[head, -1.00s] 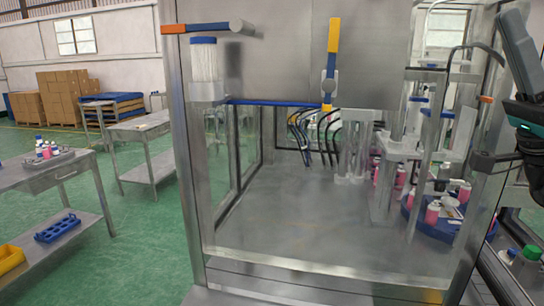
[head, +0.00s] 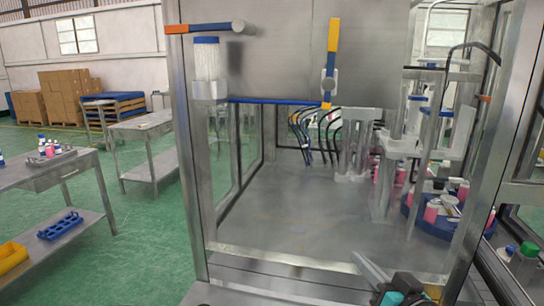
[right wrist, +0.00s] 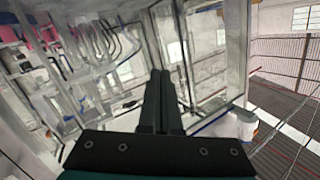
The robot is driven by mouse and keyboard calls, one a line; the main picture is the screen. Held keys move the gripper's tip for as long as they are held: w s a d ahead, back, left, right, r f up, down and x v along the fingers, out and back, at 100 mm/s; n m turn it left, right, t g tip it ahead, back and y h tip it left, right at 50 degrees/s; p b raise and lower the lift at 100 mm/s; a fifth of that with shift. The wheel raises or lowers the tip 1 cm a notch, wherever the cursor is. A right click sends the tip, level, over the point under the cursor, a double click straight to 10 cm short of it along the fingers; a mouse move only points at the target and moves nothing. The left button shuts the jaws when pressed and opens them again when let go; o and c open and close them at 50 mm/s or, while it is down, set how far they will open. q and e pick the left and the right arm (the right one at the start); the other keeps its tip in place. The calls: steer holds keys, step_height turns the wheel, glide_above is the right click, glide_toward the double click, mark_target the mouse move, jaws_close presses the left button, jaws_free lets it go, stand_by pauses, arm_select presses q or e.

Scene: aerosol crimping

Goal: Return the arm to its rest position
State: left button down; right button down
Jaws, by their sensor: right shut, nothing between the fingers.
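My right gripper (head: 362,264) shows at the bottom edge of the head view, in front of the crimping machine's lower front rail. Its grey fingers point up and left, and only part of its black and teal body shows. In the right wrist view the two dark fingers (right wrist: 158,78) lie together, shut, with nothing between them. The arm behind it is out of frame. My left gripper is in neither view.
The glass-and-steel crimping machine (head: 250,255) fills the middle. Inside stands a blue round table (head: 418,218) with several pink cans. Steel side tables (head: 40,180) stand left.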

steer(key=s+a+f+n+g+h, duration=0.1)
steer(key=s+f+g+h, duration=0.1)
steer(key=s+f+g, duration=0.7)
steer(key=s+f+n+g+h, duration=0.2)
steer(key=s+f+g, duration=0.2)
steer(key=s+f, duration=1.05)
steer(key=s+f+b, duration=0.2)
steer(key=f+b, duration=0.2)
steer(key=f, duration=0.9)
steer(key=s+f+b, duration=0.3)
steer(key=f+b, duration=0.1)
steer(key=f, duration=0.9)
steer(key=s+d+f+g+b, duration=0.1)
steer(key=s+f+b, duration=0.2)
steer(key=s+f, duration=0.4)
steer(key=s+d+f+g+b, duration=0.1)
steer(key=s+f+b, duration=0.2)
steer(key=s+f, duration=0.5)
step_height(320, 180, down, 5)
steer(key=shift+d+f, duration=0.2)
steer(key=shift+d, duration=0.1)
